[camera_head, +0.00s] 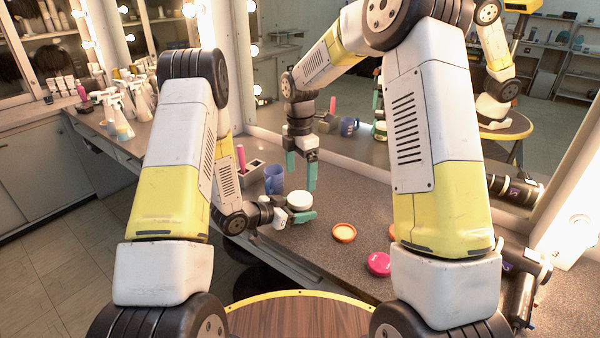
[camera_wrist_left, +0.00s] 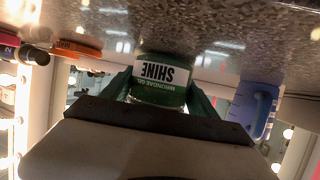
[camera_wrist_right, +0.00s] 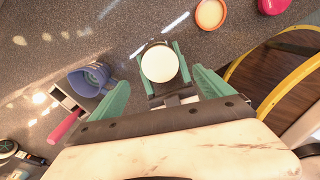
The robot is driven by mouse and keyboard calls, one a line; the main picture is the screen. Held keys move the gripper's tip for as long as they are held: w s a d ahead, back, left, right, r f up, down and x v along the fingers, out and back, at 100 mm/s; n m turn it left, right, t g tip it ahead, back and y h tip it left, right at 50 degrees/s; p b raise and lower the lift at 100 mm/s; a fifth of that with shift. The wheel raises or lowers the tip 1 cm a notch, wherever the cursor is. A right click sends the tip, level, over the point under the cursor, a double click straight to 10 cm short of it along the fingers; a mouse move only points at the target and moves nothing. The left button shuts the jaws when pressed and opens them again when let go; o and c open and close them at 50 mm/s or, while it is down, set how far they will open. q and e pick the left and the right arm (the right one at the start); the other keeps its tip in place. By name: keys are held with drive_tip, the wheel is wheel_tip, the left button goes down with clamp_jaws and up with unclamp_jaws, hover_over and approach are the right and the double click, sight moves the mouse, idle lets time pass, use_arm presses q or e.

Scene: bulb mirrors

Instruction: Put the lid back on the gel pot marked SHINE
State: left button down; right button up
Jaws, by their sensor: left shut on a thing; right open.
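The SHINE gel pot is a green jar; its label shows upside down in the left wrist view (camera_wrist_left: 160,75). Its round off-white top shows in the head view (camera_head: 299,199) and the right wrist view (camera_wrist_right: 159,62); I cannot tell whether that is a lid or gel. My left gripper (camera_head: 301,215) is shut around the pot's sides near the counter. My right gripper (camera_head: 301,172) points down, open and empty, above the pot. An orange round lid or shallow dish (camera_head: 344,232) with a pale inside lies right of the pot. A pink disc (camera_head: 379,264) lies farther right.
A blue mug (camera_head: 274,180) stands behind and left of the pot. A grey holder (camera_head: 252,172) with a pink-handled tool is beside it. Spray bottles (camera_head: 122,112) crowd the far left counter.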

sight(300, 197)
drive_tip(key=shift+f, duration=4)
drive_tip(key=c, duration=1.3)
drive_tip(key=o, duration=1.4)
drive_tip(key=shift+c, duration=0.2)
drive_tip(key=shift+r, duration=2.25)
drive_tip(key=shift+c, duration=0.3)
wheel_tip(300, 197, up, 4)
drive_tip(key=shift+f, duration=0.2)
